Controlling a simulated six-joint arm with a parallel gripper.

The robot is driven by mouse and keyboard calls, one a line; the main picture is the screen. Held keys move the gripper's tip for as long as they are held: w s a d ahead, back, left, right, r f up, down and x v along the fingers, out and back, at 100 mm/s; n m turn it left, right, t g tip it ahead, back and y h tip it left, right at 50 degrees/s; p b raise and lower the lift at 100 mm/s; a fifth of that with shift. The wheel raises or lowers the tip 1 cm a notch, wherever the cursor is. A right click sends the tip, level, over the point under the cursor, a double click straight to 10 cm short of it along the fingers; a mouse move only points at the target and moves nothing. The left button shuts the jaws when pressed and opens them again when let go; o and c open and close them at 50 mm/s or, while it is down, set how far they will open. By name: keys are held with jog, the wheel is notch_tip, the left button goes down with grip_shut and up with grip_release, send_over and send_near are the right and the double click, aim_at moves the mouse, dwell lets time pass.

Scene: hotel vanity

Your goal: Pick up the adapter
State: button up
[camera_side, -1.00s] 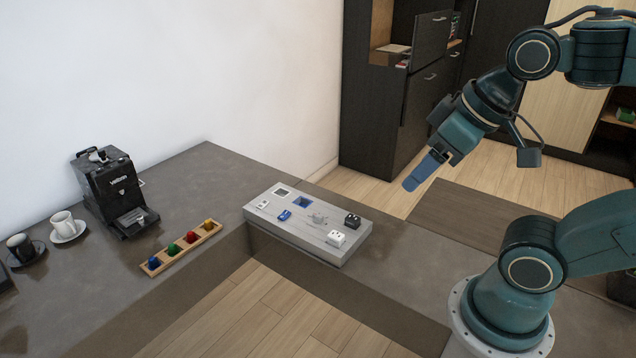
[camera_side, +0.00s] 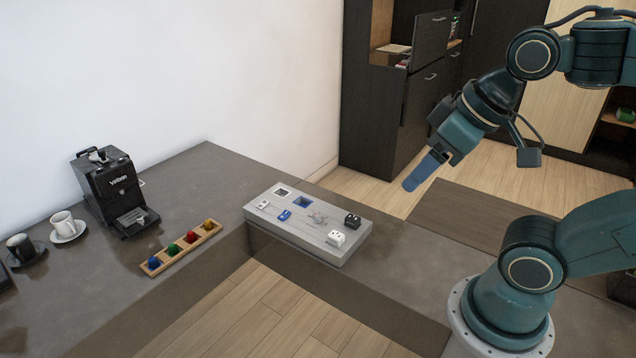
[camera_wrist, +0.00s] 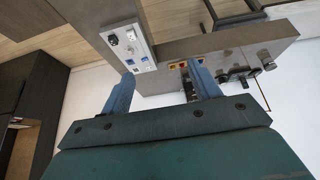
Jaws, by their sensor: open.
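A white block (camera_side: 336,239) that looks like an adapter, with dark holes on top, stands near the right end of a raised grey board (camera_side: 295,238). A similar black block (camera_side: 353,221) stands just behind it; I cannot tell which one is the adapter. My gripper (camera_side: 411,184) is open and empty, its blue fingers pointing down and left, well above and to the right of the board. In the wrist view the fingers (camera_wrist: 160,74) are spread apart with nothing between them. The board (camera_wrist: 147,65) also shows there, beyond the left finger, with the black block (camera_wrist: 112,39) near its far end.
The board also carries a blue piece (camera_side: 284,215), a small white piece (camera_side: 262,205) and square recesses. A wooden tray of coloured capsules (camera_side: 182,249), a coffee machine (camera_side: 112,190) and cups (camera_side: 63,224) stand left. The counter (camera_side: 400,262) right of the board is clear.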

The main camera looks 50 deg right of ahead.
jog(key=shift+w, duration=0.1)
jog(key=n+g, duration=0.6)
jog(key=n, duration=1.2)
send_over(336, 235)
jog(key=shift+w+d+f, duration=0.1)
jog(key=shift+f, duration=7.6)
jog(key=shift+w+d+f, duration=0.1)
jog(key=shift+f, duration=7.6)
jog(key=shift+s+a+f, duration=0.1)
jog(key=shift+s+f, duration=0.05)
jog(key=shift+f, duration=2.45)
